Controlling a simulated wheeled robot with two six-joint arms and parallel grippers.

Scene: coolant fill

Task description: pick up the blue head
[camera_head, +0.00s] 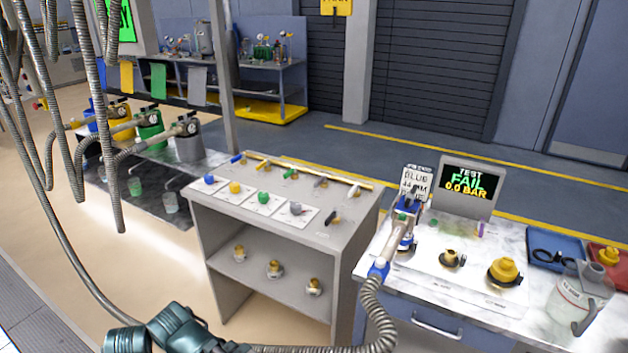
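A small blue head (209,179) sits on a white card at the left end of a row on top of the grey cabinet (345,225). Yellow (235,187), green (263,197) and grey (296,208) heads sit to its right. A hose tool with a blue collar (379,270) and a blue and dark upper part (405,210) stands on the bench at right, its ribbed hose running down to the lower left. Teal parts, which look like my arm, show at the bottom left. Neither gripper can be made out, and none is seen near the blue head.
The marble-topped bench (445,300) holds a display (468,185) reading TEST FAIL 0.0 BAR, brass fittings and a clear jug (575,300). Brass fittings (274,268) sit on the cabinet shelf. Ribbed hoses (105,130) hang at left. Open floor lies left of the cabinet.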

